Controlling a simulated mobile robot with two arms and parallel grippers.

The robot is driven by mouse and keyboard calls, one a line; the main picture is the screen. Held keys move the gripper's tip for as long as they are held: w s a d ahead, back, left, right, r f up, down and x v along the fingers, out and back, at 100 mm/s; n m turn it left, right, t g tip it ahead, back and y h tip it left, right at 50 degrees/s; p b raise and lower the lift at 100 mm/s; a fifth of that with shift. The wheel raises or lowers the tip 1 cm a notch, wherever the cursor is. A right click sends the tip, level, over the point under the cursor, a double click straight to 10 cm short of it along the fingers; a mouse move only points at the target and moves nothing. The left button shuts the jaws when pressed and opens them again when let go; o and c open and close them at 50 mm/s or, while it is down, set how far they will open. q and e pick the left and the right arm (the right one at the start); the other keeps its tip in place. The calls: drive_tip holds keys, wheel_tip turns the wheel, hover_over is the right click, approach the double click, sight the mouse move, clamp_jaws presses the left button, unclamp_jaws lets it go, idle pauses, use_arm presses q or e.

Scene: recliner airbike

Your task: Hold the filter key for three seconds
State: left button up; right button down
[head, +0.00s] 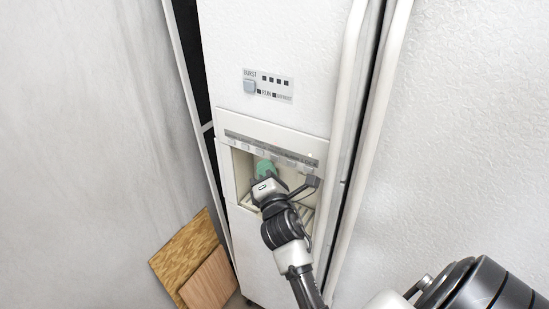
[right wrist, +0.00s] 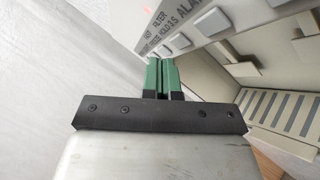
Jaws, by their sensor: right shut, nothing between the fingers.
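The control strip (head: 270,147) on the white fridge's dispenser holds a row of small grey keys. In the right wrist view, the strip's print (right wrist: 160,32) includes "FILTER" and "HOLD 3 S", and the filter key (right wrist: 180,42) seems to be the grey one just under that print. My right gripper (head: 264,166) has green fingers, closed together and empty. Its fingertips (right wrist: 162,62) are just below the key row, close to the filter key. I cannot tell whether they touch it. My left gripper is not in view.
The dispenser recess (head: 243,178) opens around my right gripper, with a slatted grille (right wrist: 285,112) inside. A second panel (head: 268,86) with a grey button sits above. Tall white door handles (head: 347,90) stand to the right. Wooden boards (head: 190,258) lean at the lower left.

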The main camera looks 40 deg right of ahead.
drive_tip(key=shift+d, duration=0.15)
drive_tip(key=shift+w+d, duration=0.15)
drive_tip(key=shift+d, duration=0.15)
drive_tip(key=shift+w+d, duration=0.15)
drive_tip(key=shift+d, duration=0.1)
idle(2.9)
idle(1.9)
drive_tip(key=shift+s+a, duration=0.3)
drive_tip(key=shift+a, duration=0.4)
drive_tip(key=shift+s+a+b, duration=0.15)
drive_tip(key=shift+s+a, duration=0.2)
drive_tip(key=shift+a, duration=0.4)
drive_tip(key=shift+s+a+b, duration=0.15)
drive_tip(key=shift+s+a, duration=0.15)
drive_tip(key=shift+a, duration=0.5)
drive_tip(key=shift+s+a+b, duration=0.15)
drive_tip(key=shift+s+a, duration=0.2)
drive_tip(key=shift+a, duration=0.4)
